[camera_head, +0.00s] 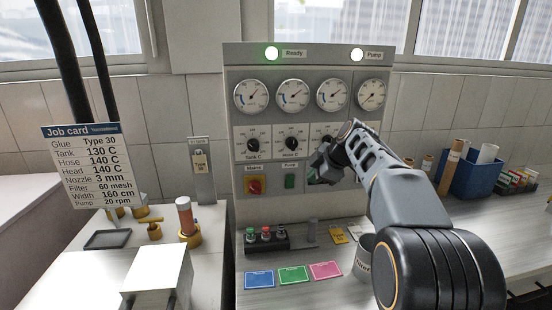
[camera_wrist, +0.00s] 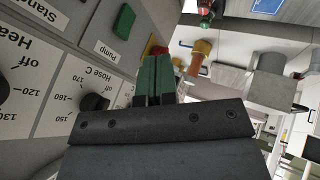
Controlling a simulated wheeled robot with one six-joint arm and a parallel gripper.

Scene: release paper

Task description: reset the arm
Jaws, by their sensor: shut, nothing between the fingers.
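My gripper (camera_head: 318,172) is in front of the lower right part of the grey control panel (camera_head: 262,213), covering part of its lower row of switches. The arm reaches in from the right. In the wrist view the two green-tipped fingers (camera_wrist: 155,78) are together with nothing between them. The panel is close on the left there, with a green switch (camera_wrist: 124,20) by the Pump label and the Hose C knob (camera_wrist: 95,102). Whether the fingers touch the panel cannot be told. The Ready lamp (camera_head: 272,53) and Pump lamp (camera_head: 357,55) are lit.
A job card (camera_head: 88,165) stands at left, near a metal block (camera_head: 156,275) and a brass-based cylinder (camera_head: 187,222). Coloured cards (camera_head: 293,275) lie before the panel. A mug (camera_head: 362,262) stands close beside my arm. A blue bin (camera_head: 478,178) with rolls is at right.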

